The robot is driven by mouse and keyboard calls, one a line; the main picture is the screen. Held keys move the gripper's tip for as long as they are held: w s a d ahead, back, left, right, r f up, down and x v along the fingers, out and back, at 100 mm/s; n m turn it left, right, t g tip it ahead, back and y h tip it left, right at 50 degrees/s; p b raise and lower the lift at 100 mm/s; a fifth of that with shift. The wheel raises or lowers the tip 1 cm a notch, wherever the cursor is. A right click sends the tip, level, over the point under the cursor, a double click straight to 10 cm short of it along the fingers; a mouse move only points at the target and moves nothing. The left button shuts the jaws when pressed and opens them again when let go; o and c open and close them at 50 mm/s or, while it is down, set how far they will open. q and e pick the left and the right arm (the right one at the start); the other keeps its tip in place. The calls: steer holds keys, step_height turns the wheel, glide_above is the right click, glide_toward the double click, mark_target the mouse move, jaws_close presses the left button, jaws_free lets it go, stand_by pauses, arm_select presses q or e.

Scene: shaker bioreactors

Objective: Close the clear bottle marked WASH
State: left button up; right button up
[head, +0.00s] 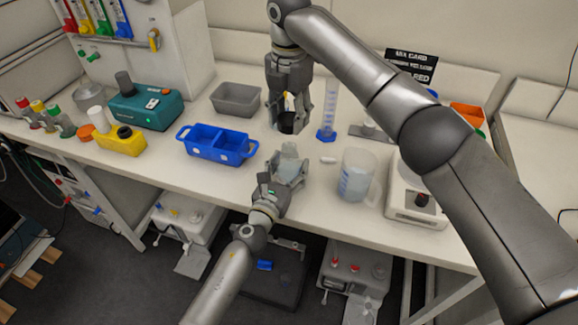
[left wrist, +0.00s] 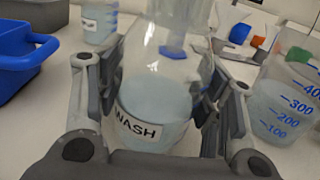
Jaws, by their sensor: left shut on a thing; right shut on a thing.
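The clear bottle marked WASH (left wrist: 150,112) stands between the fingers of my left gripper (left wrist: 165,105), with pale liquid inside and its label facing the wrist. In the head view the left gripper (head: 289,172) is shut around this bottle (head: 289,155) near the table's front edge. The bottle's mouth is out of the left wrist picture. My right gripper (head: 289,124) points down above and behind the bottle, apart from it. It is shut on a small dark thing, perhaps a cap, mostly hidden by the fingers.
A blue two-part tray (head: 202,146) is left of the bottle, with a grey bin (head: 236,98) behind. A graduated beaker (head: 357,174) stands to the right, and a blue-based cylinder (head: 328,112) behind. A small white piece (head: 328,160) lies between. Another labelled container (left wrist: 97,22) stands behind.

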mark_target(289, 132)
steer(key=shift+f, duration=2.5)
steer(key=shift+f, duration=0.9)
steer(key=shift+f, duration=0.55)
